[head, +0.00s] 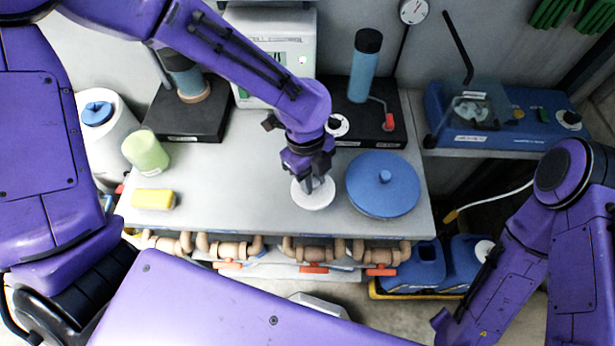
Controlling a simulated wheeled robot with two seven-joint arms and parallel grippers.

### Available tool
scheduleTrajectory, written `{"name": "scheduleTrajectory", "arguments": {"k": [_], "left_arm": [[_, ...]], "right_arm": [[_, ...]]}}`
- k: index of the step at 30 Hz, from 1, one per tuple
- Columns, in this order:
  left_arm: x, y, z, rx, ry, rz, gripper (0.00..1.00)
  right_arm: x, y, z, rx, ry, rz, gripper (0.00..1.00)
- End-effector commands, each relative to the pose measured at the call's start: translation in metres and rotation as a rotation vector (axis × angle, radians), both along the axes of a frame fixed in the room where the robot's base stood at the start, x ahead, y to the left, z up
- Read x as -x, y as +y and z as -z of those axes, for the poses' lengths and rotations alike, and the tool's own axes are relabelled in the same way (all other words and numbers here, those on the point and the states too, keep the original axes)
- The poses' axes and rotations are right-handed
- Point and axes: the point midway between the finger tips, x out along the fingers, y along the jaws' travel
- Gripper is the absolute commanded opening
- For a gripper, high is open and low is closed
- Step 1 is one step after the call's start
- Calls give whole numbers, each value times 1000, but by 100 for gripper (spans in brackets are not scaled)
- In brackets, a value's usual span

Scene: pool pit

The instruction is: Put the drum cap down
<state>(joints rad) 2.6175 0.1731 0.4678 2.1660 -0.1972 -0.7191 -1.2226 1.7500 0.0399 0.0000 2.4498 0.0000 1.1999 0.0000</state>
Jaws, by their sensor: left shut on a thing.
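My left gripper (310,177) points down over the front middle of the grey bench (235,180). It is shut on a white round cap (314,198), which I take to be the drum cap. The fingers hide the top of the cap. The cap is at or just above the bench top; I cannot tell whether it touches. A large blue round lid (383,186) with a central knob lies just right of it. My right arm comes in at the right, and its gripper does not show.
A yellow sponge (153,199), a pale green cup (146,151) and a white drum with a blue cap (97,113) are at the left. Two dark-based devices and a white instrument (268,50) stand behind. Pipes run below the front edge. Bench between sponge and white cap is clear.

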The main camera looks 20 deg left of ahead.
Motion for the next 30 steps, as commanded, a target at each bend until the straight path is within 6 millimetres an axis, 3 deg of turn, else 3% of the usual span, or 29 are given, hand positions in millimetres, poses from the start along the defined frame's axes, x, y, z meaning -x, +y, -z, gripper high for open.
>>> {"name": "scheduleTrajectory", "arguments": {"k": [7, 12, 23, 24, 26, 30], "left_arm": [[-20, 16, 31, 1, 0, 0, 0], [-20, 16, 57, 0, 1, 2, 0], [-20, 16, 65, 2, -3, 1, 0], [-20, 16, 65, 2, -3, 1, 35], [-20, 16, 64, 2, -3, 1, 54], [-20, 16, 64, 2, -3, 1, 54]], "right_arm": [[0, 0, -6, 0, 0, 0, 43], [0, 0, -17, 0, 0, 0, 43], [0, 0, -14, 0, 0, 0, 43], [0, 0, -14, 0, 0, 0, 43], [0, 0, -15, 0, 0, 0, 43], [0, 0, -15, 0, 0, 0, 43]]}}
